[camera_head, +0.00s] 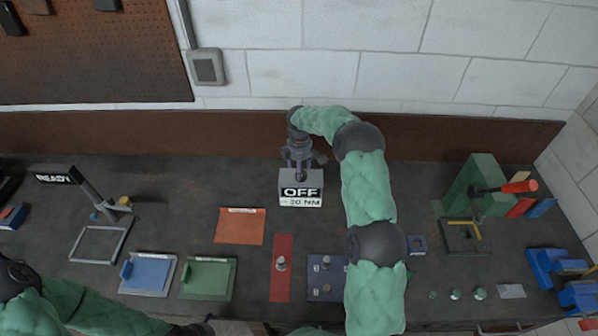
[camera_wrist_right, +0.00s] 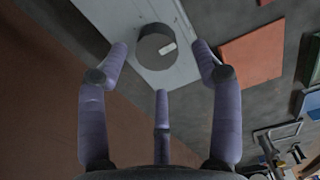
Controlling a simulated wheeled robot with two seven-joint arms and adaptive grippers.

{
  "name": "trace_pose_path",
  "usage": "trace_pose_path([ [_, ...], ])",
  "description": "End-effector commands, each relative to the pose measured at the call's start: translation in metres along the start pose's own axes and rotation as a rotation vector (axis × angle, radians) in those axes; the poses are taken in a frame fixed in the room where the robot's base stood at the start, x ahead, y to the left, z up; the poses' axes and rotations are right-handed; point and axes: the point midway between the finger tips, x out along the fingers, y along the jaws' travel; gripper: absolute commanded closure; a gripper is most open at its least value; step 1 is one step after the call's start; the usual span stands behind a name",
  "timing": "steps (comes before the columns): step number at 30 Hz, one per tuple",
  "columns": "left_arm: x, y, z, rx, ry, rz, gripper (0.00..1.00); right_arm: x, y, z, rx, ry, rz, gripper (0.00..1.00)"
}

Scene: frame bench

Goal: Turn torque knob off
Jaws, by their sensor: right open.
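The torque box (camera_head: 287,188) stands at the back of the bench, with a front display reading "OFF" above "~30 NM". My right gripper (camera_head: 302,163) is above the box, pointing down. In the wrist view its fingers (camera_wrist_right: 159,60) are spread and empty, with the knob between the two front fingertips; contact cannot be told. The head view hides the knob behind the gripper. My left gripper (camera_head: 195,329) is partly cut off at the bottom edge.
An orange plate (camera_head: 239,227) and a red strip (camera_head: 281,252) lie in front of the box. A "READY" sign (camera_head: 56,177) stands at left. A green block (camera_head: 482,178) with a red-handled tool stands at right. The brown back ledge (camera_head: 230,132) is close behind.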

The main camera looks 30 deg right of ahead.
Motion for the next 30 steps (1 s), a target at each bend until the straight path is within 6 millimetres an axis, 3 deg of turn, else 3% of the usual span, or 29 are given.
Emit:
trace_pose_path([
  [6, 0.0, 0.0, 0.0, 0.0, 0.0, 0.0, 0.0, -0.047, 0.001, -0.002, -0.002, 0.002, 0.005, 0.34],
  [15, 0.0, 0.0, 0.0, 0.0, 0.0, 0.0, 0.0, -0.088, 0.0, -0.004, -0.003, 0.001, 0.002, 0.34],
  [30, 0.0, 0.0, 0.0, 0.0, 0.0, 0.0, 0.0, -0.095, 0.0, -0.004, -0.003, 0.0, 0.0, 0.34],
])
